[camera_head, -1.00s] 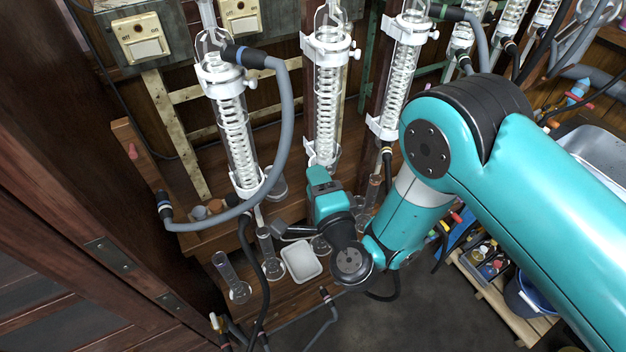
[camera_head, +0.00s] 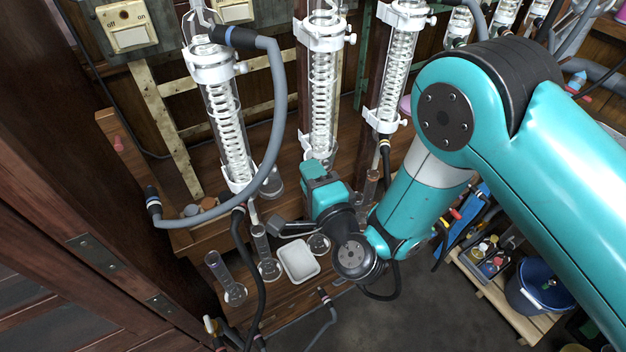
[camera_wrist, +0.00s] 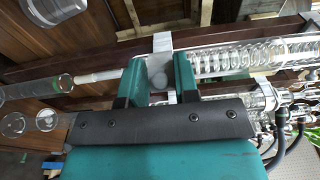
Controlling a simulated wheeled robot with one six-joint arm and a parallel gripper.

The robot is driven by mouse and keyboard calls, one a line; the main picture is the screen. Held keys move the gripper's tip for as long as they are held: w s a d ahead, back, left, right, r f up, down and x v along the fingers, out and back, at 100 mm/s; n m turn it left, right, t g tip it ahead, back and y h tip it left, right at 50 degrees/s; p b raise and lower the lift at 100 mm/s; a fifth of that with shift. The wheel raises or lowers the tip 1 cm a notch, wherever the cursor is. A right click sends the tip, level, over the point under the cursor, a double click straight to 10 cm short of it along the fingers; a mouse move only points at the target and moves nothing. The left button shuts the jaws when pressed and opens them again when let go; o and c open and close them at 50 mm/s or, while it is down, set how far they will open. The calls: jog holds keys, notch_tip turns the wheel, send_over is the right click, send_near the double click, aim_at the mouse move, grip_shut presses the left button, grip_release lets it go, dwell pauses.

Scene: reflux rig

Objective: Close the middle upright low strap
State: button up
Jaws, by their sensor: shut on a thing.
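The middle upright is a glass condenser (camera_head: 321,88) with a white coil, standing on a dark board. Its low strap (camera_wrist: 162,43) is a white band across the glass in the wrist view. My gripper (camera_wrist: 160,74) is at this strap, with one teal finger on each side of a pale round part of it. The fingers are shut on that part. In the head view my gripper (camera_head: 317,172) sits at the foot of the middle condenser and hides most of the low strap. I cannot tell whether the strap is fully closed.
A left condenser (camera_head: 222,115) with a grey hose (camera_head: 277,120) and a right condenser (camera_head: 397,65) flank the middle one. Glass cylinders (camera_head: 226,280) and a white tray (camera_head: 299,260) stand on the wooden bench below, close to my wrist.

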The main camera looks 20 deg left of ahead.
jog(key=shift+w+a+r+y+b, duration=0.1)
jog(key=shift+w+r+y+b, duration=0.25)
jog(key=shift+b, duration=0.5)
